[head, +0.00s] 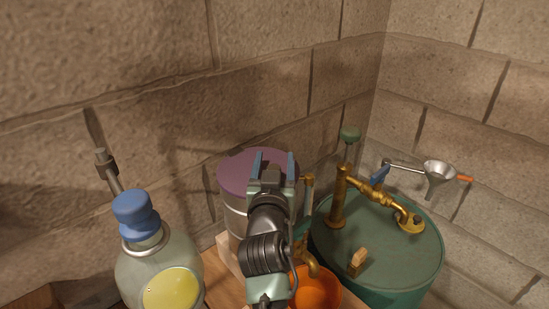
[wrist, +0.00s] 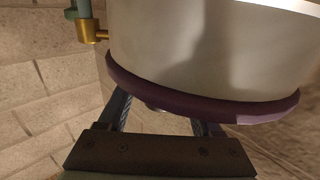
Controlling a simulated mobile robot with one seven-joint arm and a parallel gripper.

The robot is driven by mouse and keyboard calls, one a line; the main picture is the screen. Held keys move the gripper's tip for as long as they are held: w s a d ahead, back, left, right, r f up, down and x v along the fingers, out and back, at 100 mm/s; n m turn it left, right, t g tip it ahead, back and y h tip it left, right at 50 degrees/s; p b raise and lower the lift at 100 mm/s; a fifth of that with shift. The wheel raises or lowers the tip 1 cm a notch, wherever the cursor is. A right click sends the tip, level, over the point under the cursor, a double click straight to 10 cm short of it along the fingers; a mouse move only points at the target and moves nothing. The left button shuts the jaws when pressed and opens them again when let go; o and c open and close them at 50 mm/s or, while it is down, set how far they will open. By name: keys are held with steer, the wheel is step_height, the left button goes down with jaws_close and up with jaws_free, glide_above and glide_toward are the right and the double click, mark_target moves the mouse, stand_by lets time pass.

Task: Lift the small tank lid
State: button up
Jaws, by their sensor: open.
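The small tank is a pale metal drum (head: 232,222) with a purple lid (head: 236,172); the lid sits on its top. My gripper (head: 274,158) is open, its two fingers over the right part of the lid in the head view. In the wrist view the tank body (wrist: 210,45) hangs upside down in the picture, with the purple lid rim (wrist: 215,108) below it. My gripper (wrist: 162,112) shows there with its fingers apart at the rim. A small dark part between them is mostly hidden. I cannot tell whether the fingers touch the lid.
A green drum (head: 380,250) with a brass pump (head: 340,195) stands to the right, a metal funnel (head: 438,172) behind it. A glass bottle with a blue cap (head: 133,208) stands at left. An orange bowl (head: 316,290) is in front. Stone walls close off the back.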

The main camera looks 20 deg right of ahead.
steer(key=shift+w+d, duration=0.15)
steer(key=shift+w, duration=0.1)
steer(key=shift+c, duration=0.3)
jaws_close()
stand_by(1.0)
